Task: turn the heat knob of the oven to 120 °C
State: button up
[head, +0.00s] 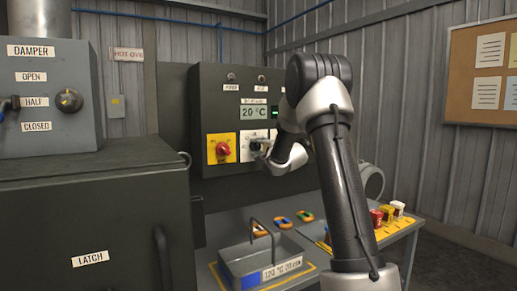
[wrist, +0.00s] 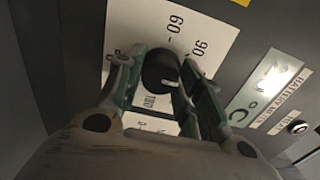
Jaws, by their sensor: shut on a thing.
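The heat knob (wrist: 160,68) is black and round and sits on a white dial plate (wrist: 122,28) on the oven's dark control panel (head: 217,110). In the wrist view the plate shows the marks 60, 90 and 180; the other marks are hidden by my gripper. My gripper (wrist: 162,80) is shut on the knob, with a greenish finger on each side. In the head view my gripper (head: 259,147) is at the white plate and partly covers the knob. The display (head: 254,112) reads 20 °C.
A red knob on a yellow plate (head: 221,149) is just left of the dial. Below stands a workbench with a handled tray (head: 241,253) and small coloured parts (head: 305,216). The damper box (head: 50,100) and a dark cabinet with a latch (head: 95,230) are at left.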

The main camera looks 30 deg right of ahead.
dwell(0.3)
jog(key=o, duration=1)
jog(key=shift+o, duration=0.2)
jog(key=s, duration=1.2)
jog(key=shift+d, duration=0.2)
